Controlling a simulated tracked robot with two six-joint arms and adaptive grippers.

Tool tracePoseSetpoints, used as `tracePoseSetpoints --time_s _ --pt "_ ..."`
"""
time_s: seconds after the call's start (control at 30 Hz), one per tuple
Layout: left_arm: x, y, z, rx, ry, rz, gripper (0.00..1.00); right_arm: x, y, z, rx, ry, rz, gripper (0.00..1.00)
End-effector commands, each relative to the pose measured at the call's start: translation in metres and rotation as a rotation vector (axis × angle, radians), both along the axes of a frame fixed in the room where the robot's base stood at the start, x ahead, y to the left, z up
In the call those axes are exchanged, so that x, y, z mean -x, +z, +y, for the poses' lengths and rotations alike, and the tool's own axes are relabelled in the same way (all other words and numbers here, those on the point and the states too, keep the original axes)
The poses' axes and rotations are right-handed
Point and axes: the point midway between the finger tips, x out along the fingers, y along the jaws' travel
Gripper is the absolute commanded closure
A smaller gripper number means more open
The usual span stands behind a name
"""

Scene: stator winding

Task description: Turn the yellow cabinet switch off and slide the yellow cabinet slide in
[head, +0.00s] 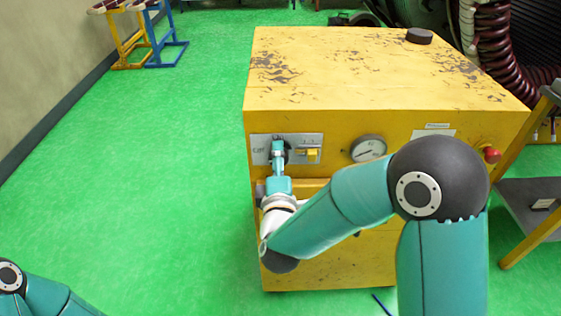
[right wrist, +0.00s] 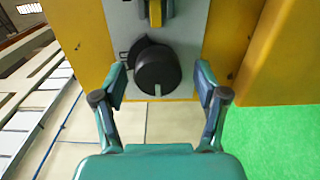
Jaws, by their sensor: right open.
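The yellow cabinet (head: 375,70) stands ahead of me. On its front is a grey panel (head: 262,141) with a small yellow piece (head: 312,155), perhaps the slide. Beside that piece, my right gripper (head: 278,150) is at the panel and partly covers a dark round switch knob (head: 288,156). In the right wrist view the black knob (right wrist: 157,70) has a pale mark and lies between the open fingers of the right gripper (right wrist: 160,80), with gaps on both sides. The yellow piece (right wrist: 156,12) is at the top edge there. My left gripper is out of view.
A round gauge (head: 368,149) and a red knob (head: 491,155) are on the cabinet's front. A black puck-like disc (head: 419,36) lies on its top. A grey shelf stand (head: 530,190) is close at right. Green floor (head: 150,170) is clear at left.

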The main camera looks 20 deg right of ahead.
Motion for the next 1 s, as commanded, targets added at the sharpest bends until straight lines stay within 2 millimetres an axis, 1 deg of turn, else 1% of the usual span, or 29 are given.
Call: tracePoseSetpoints --time_s 0.17,0.5,0.6,0.73,1.0 --pt "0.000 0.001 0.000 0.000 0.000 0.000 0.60 0.009 0.000 0.004 -0.001 0.003 0.000 0.27" --pt "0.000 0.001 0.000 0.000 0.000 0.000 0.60 0.059 -0.001 0.018 0.001 0.005 0.001 0.27" --pt "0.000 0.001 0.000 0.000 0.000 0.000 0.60 0.069 -0.001 0.020 0.000 0.004 0.002 0.27" --pt "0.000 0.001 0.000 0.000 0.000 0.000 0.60 0.074 -0.001 0.021 0.000 0.001 0.001 0.27" --pt "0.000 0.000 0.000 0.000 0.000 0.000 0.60 0.074 -0.001 0.020 0.000 0.000 0.001 0.27"
